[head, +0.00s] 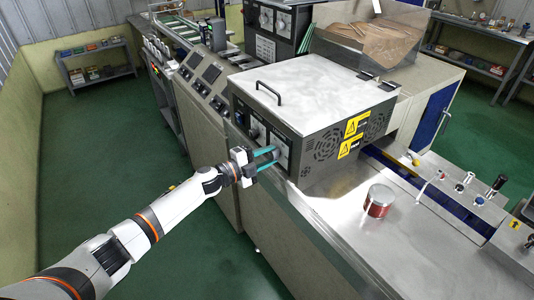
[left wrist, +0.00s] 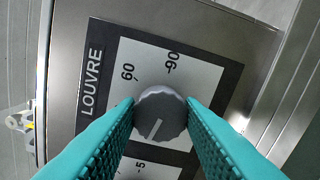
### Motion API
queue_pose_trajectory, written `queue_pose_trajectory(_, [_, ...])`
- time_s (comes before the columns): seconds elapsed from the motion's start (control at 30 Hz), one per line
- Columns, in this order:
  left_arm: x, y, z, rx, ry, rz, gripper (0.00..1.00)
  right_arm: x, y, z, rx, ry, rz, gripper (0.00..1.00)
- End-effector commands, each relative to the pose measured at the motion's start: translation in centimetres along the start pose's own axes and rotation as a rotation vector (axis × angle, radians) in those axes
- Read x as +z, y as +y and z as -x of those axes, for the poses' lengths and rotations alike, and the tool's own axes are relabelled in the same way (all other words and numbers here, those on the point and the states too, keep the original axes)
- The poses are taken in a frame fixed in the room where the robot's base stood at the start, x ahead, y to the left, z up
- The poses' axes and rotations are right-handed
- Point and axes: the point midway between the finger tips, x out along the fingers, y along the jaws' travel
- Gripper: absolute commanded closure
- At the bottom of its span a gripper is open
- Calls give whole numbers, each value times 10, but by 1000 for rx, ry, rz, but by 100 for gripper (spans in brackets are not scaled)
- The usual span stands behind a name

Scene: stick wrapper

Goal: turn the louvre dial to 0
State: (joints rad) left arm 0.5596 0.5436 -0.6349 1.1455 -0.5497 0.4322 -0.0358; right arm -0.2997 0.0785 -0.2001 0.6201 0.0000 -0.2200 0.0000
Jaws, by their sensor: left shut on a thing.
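The louvre dial (left wrist: 160,114) is a round grey knob on a white scale plate in a black frame (left wrist: 105,55) lettered LOUVRE. Marks reading 60, 90 and 5 show around it, and part of the scale is hidden by my fingers. A pale pointer line on the knob points down and slightly left in the left wrist view. My left gripper (left wrist: 160,108) has its teal fingers shut on the dial, one on each side. In the head view the left gripper (head: 275,156) reaches the front of the grey machine box (head: 300,105). My right gripper is not in view.
A steel counter (head: 345,225) runs in front of the box, with a red-banded tin (head: 379,201) on it. Several small knobs and levers (head: 480,199) stand at the right. The green floor (head: 130,190) at the left is open.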

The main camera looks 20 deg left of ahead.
Motion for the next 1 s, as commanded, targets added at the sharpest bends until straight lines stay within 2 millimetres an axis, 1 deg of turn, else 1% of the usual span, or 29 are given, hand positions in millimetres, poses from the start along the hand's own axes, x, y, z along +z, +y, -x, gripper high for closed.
queue_pose_trajectory(0.03, [-1,1,0,-1,2,32,89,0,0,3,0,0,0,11])
queue_pose_trajectory(0.2, [0,1,0,-1,0,116,89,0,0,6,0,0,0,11])
queue_pose_trajectory(0.4, [-1,1,0,0,-2,175,89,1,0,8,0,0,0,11])
queue_pose_trajectory(0.93, [-1,0,0,0,-2,193,89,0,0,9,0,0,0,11])
queue_pose_trajectory(0.97, [-1,0,0,0,-3,193,61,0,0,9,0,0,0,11])
queue_pose_trajectory(1.0, [-1,0,0,0,-3,193,55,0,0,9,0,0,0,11])
